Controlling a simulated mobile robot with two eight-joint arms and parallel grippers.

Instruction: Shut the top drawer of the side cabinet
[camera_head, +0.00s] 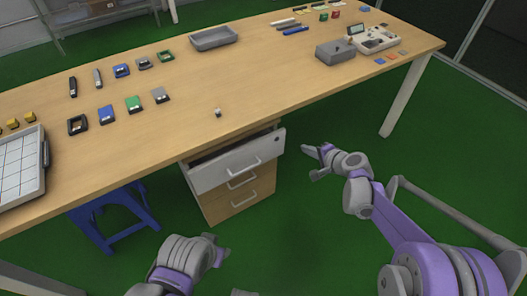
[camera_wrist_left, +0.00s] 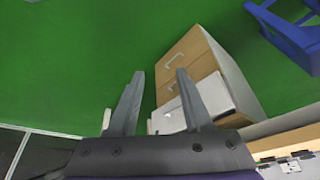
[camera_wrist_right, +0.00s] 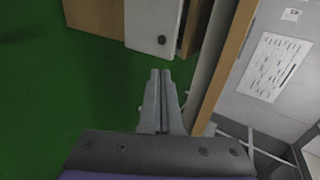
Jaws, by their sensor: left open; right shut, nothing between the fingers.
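The side cabinet (camera_head: 240,202) stands under the wooden table. Its top drawer (camera_head: 238,163), with a white front and a dark lock, is pulled partly out; the drawers below sit flush. The drawer front also shows in the right wrist view (camera_wrist_right: 153,22) and the left wrist view (camera_wrist_left: 214,97). My right gripper (camera_head: 308,149) is shut and empty, to the right of the drawer front and apart from it; it also shows in the right wrist view (camera_wrist_right: 160,75). My left gripper (camera_wrist_left: 160,75) is open and empty; the head view shows its arm low, in front of the cabinet.
The table (camera_head: 270,85) overhangs the cabinet and carries several small parts, a grey tray (camera_head: 213,38) and a grey box (camera_head: 336,52). A blue stool (camera_head: 112,215) stands left of the cabinet. A table leg (camera_head: 405,95) is at the right. Green floor between is clear.

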